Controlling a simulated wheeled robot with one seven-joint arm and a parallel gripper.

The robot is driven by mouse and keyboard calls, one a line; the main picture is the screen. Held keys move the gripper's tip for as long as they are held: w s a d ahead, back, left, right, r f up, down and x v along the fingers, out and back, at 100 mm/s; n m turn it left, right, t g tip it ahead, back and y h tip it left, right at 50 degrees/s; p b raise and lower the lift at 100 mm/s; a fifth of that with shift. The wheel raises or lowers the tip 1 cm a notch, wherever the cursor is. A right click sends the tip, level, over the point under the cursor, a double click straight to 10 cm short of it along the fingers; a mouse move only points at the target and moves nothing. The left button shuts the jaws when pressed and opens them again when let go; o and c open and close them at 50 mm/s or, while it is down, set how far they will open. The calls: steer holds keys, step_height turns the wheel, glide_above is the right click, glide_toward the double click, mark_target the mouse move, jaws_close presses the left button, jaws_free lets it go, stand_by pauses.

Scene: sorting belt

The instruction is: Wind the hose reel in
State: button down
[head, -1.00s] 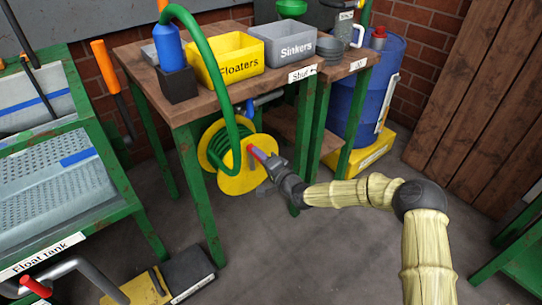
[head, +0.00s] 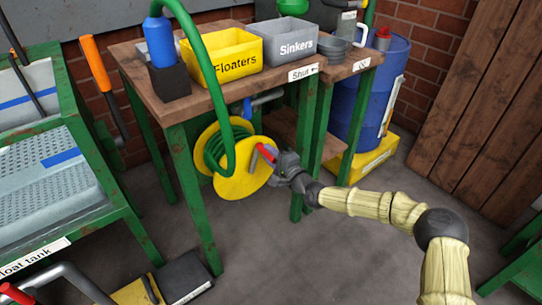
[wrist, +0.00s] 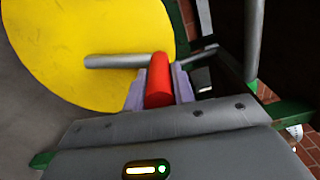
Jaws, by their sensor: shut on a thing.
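The hose reel (head: 240,184) has yellow discs with green hose wound between them. It sits under the wooden table, by the table's front leg. A thick green hose (head: 219,90) runs from the reel up over the tabletop to a blue nozzle (head: 159,41). A red crank handle (head: 266,152) sticks out from the near disc. My gripper (head: 275,160) is shut on this handle. In the wrist view the red handle (wrist: 159,80) lies between the two fingers, with a grey crank arm (wrist: 115,61) reaching left across the yellow disc (wrist: 95,35). My fingers partly hide the handle.
A yellow Floaters bin (head: 223,56) and a grey Sinkers bin (head: 289,42) stand on the table (head: 190,98). A green table leg (head: 194,200) stands left of the reel. A blue barrel (head: 375,90) stands behind right.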

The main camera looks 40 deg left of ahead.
steer(key=shift+d+f, duration=0.1)
steer(key=shift+f, duration=0.1)
steer(key=c, duration=1.2)
jaws_free()
steer(key=shift+r, duration=0.1)
steer(key=shift+o, duration=0.2)
steer(key=shift+s, duration=0.1)
steer(key=shift+r, duration=0.1)
steer(key=s+d+p, duration=0.3)
steer(key=d+p, duration=0.2)
steer(key=d, duration=1.2)
